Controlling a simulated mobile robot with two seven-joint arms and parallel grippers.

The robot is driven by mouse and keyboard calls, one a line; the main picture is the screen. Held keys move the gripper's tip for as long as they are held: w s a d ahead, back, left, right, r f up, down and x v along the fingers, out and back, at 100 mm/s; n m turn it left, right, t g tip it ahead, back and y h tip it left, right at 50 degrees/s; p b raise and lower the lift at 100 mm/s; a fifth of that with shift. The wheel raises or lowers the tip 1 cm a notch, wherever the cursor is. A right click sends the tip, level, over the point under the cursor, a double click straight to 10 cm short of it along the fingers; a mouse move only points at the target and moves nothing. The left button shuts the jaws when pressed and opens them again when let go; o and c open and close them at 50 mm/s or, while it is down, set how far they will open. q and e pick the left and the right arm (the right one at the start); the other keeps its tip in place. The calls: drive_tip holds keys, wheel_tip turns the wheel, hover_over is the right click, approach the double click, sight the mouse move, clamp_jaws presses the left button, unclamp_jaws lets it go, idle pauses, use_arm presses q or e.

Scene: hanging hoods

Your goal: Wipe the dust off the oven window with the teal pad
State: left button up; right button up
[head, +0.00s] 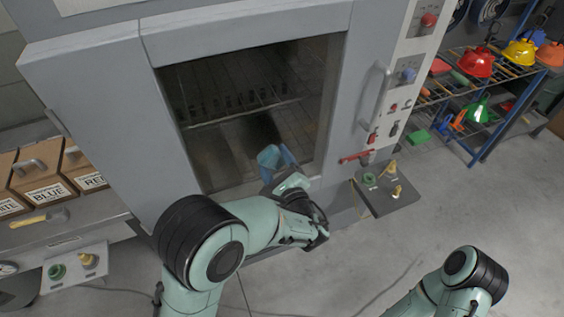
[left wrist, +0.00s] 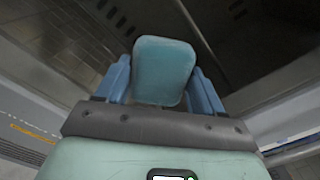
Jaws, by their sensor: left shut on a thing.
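The oven window (head: 300,95) is a dark glass pane in a grey door, with racks showing behind it. A brownish dusty haze shows on its lower part. The teal pad (head: 268,156) is at the lower part of the window; whether it touches the glass I cannot tell. My left gripper (head: 279,160) is shut on the pad. In the left wrist view the pad (left wrist: 164,70) sits between the two blue fingers (left wrist: 163,85), with the window glass (left wrist: 75,45) beyond. My right gripper is out of the head view; only part of that arm shows at the lower right.
The door handle (head: 375,95) and a control panel (head: 408,75) are right of the window. A small grey stand with knobs (head: 385,190) stands below them. A blue rack (head: 480,110) holds coloured hoods. Cardboard boxes (head: 45,178) sit at left. The floor at right is mostly clear.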

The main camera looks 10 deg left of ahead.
use_arm(q)
drive_tip(key=shift+s+a, duration=0.4)
drive_tip(key=shift+a, duration=0.6)
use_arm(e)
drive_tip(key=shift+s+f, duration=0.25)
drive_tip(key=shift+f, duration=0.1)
use_arm(q)
drive_tip(key=shift+s, duration=0.1)
drive_tip(key=shift+s+d+f+b, duration=0.1)
drive_tip(key=shift+s+d+b, duration=0.25)
drive_tip(key=shift+s+b, duration=0.15)
drive_tip(key=b+v, duration=0.1)
drive_tip(key=v, duration=0.2)
drive_tip(key=shift+s+d, duration=0.15)
drive_tip(key=shift+d, duration=0.1)
drive_tip(key=shift+s+d, duration=0.35)
drive_tip(key=shift+s, duration=0.15)
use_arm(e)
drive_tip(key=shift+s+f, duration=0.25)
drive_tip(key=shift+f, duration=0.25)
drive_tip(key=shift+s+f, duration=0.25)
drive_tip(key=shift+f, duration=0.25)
use_arm(q)
drive_tip(key=shift+d, duration=0.1)
drive_tip(key=shift+b+v, duration=0.35)
drive_tip(key=shift+v, duration=1.1)
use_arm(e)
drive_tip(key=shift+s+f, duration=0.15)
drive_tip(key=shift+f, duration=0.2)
